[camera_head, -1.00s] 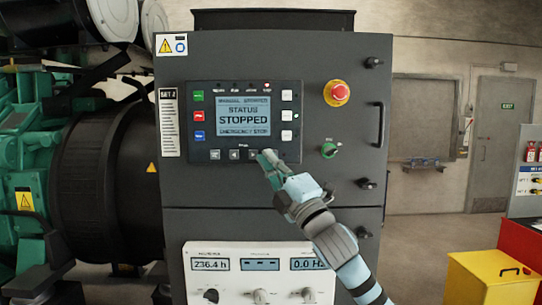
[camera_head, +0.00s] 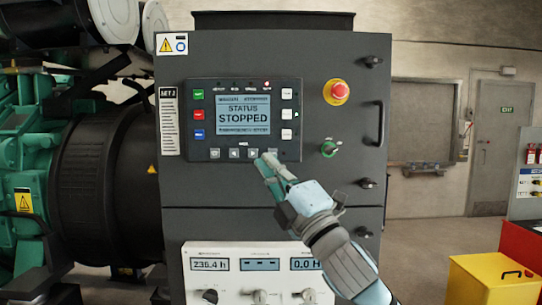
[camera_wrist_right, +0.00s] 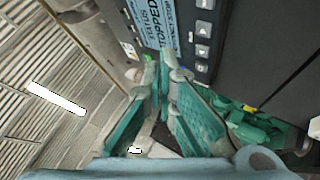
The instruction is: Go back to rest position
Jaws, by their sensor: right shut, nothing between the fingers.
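My right gripper (camera_head: 268,165) is in front of the lower right edge of the control panel (camera_head: 243,120) in the head view, its jaws shut and empty. The panel's screen reads STATUS STOPPED. In the right wrist view my right gripper's green fingers (camera_wrist_right: 165,70) point toward the tilted control panel (camera_wrist_right: 203,28). I cannot tell from the views how far the fingertips are from the cabinet face. My left gripper is not in view.
A green engine (camera_head: 35,150) stands at left. A yellow box (camera_head: 492,279) is at lower right. Floor lies open toward the door (camera_head: 502,145).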

